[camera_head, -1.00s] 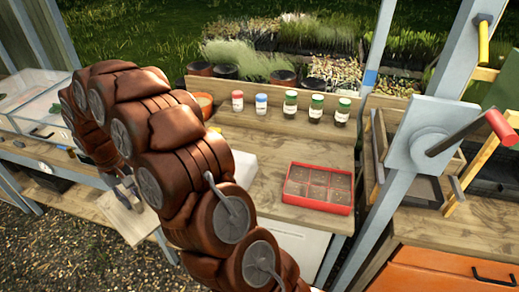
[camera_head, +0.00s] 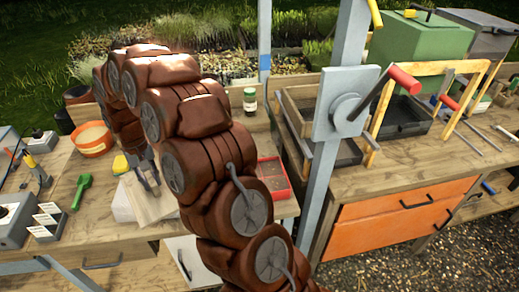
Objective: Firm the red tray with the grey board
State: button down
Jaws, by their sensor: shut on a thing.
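The red tray (camera_head: 284,193) sits on the bench, right of my arm. My arm covers its left part, and dark squares of its content show inside. My gripper (camera_head: 145,176) is left of the arm, away from the tray, and is shut on a flat pale grey-brown board (camera_head: 152,207). The board is tilted and overlaps a white block (camera_head: 122,206) in the picture. I cannot tell whether they touch.
A grey post (camera_head: 325,185) with a red-handled crank (camera_head: 403,79) rises right of the tray. A jar (camera_head: 250,100) stands behind it. An orange pot (camera_head: 93,141), green scoop (camera_head: 82,188) and yellow sponge (camera_head: 120,164) lie left of the gripper.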

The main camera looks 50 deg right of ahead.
jog(key=s+d+m+t+b, duration=0.1)
jog(key=s+d+m+b, duration=0.35)
jog(key=d+m, duration=0.45)
jog(key=s+d+m+t+y+b, duration=0.1)
jog(key=s+d+m+b, duration=0.2)
jog(key=s+d+m, duration=0.5)
jog(key=s+d+m+t+b, duration=0.1)
jog(key=d+m+b, duration=0.4)
jog(key=d, duration=0.7)
jog(key=shift+m, duration=0.5)
jog(key=shift+f, duration=2.25)
jog(key=shift+d+f+b, duration=0.1)
jog(key=shift+f+b, duration=0.55)
jog(key=shift+f, duration=0.45)
jog(key=shift+f+b, duration=1.45)
jog(key=shift+f, duration=0.05)
